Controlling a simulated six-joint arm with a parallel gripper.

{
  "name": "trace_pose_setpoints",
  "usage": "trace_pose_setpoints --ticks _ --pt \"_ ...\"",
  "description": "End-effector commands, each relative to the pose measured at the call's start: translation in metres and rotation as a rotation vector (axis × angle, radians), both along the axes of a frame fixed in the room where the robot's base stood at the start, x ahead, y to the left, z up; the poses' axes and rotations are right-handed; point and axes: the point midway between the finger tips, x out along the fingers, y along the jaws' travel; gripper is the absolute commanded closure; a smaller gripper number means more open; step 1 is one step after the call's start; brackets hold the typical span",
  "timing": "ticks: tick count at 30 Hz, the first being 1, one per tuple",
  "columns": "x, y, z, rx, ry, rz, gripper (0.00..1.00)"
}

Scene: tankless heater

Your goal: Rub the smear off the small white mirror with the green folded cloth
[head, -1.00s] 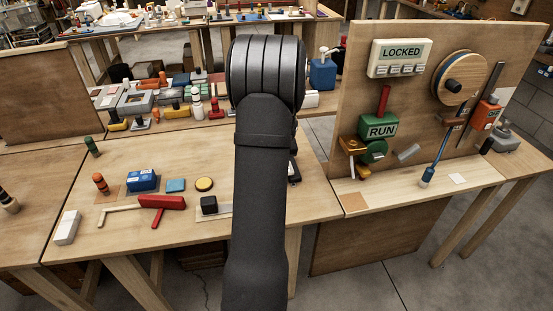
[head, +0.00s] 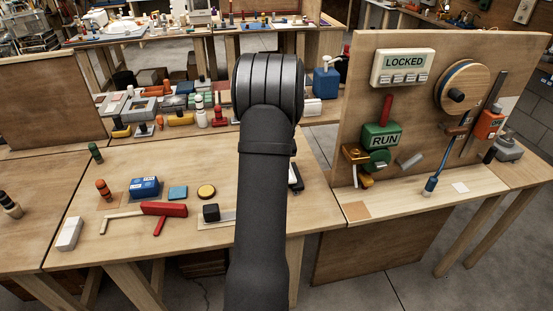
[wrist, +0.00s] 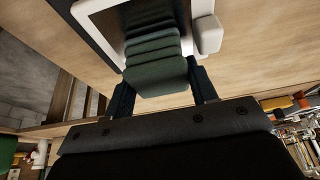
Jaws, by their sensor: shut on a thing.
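The green folded cloth (wrist: 158,78) is in the middle of the wrist view, between the two fingers of my gripper (wrist: 161,88), which is shut on it. The small white mirror (wrist: 207,30) is just beyond the cloth, with a pale frame and a dark glass face (wrist: 115,20). The cloth's far end overlaps the glass in this view; I cannot tell whether it touches. No smear can be made out on the visible glass. In the head view my arm hides the gripper, the cloth and most or all of the mirror.
In the head view, a red T-shaped piece (head: 164,209), a blue box (head: 145,187), a yellow disc (head: 206,191) and a black block (head: 211,212) lie left of my arm. An upright board with a LOCKED sign (head: 403,67) stands at right. The left table's front is partly clear.

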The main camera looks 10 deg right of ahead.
Motion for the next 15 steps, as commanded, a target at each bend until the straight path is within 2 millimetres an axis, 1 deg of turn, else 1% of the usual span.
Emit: trace_pose_setpoints --ticks 1,15 --pt "-0.006 0.000 -0.001 0.001 0.003 -0.001 0.85" --pt "-0.049 0.000 0.000 0.000 0.003 -0.001 0.85"
